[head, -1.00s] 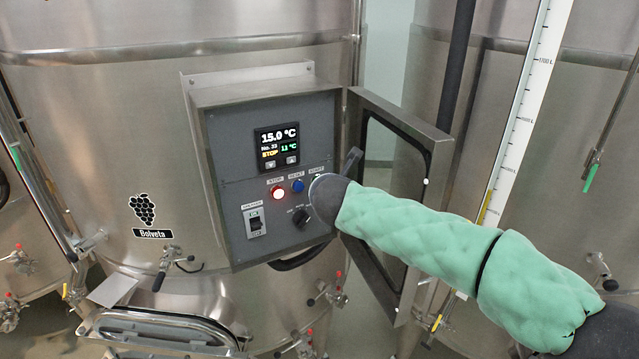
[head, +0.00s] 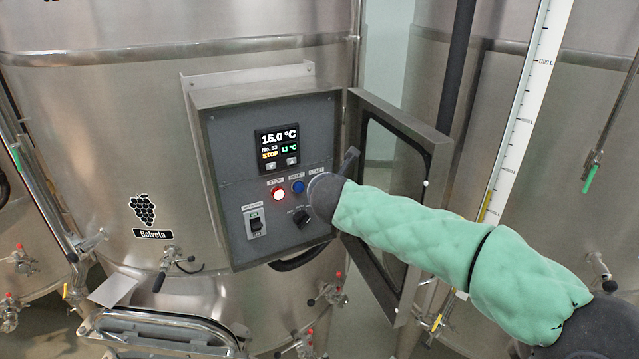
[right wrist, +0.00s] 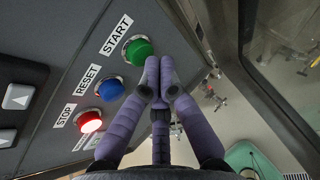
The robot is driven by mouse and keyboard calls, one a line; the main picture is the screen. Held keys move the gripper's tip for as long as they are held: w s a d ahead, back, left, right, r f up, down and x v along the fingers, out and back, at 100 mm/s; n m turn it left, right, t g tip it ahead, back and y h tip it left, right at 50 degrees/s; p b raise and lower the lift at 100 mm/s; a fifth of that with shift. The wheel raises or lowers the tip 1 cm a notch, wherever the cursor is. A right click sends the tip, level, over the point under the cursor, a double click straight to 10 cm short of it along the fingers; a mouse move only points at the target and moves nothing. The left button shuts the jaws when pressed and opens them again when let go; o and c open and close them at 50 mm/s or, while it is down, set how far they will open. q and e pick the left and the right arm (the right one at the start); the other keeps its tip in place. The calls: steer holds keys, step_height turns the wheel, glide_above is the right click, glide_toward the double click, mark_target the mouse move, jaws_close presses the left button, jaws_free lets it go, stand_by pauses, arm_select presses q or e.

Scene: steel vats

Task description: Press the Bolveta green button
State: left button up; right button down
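The control box (head: 228,215) on the Bolveta vat (head: 100,150) has its door swung open to the right. The green button (right wrist: 139,50) sits beside the START label (right wrist: 117,36) in the right wrist view; in the head view my right arm hides it. My right gripper (right wrist: 159,72) has its purple fingers brought together, with nothing between them. The fingertips are just right of and below the green button in that view; whether they touch it I cannot tell. My left gripper is not in view.
The blue RESET button (right wrist: 109,89) and the lit red STOP button (right wrist: 88,121) are in line with the green one. The display (head: 277,146) reads 15.0 °C and STOP.

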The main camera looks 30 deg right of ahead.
steer(key=shift+w, duration=0.35)
stand_by(0.7)
steer(key=shift+s, duration=0.8)
stand_by(0.3)
steer(key=shift+s, duration=2.5)
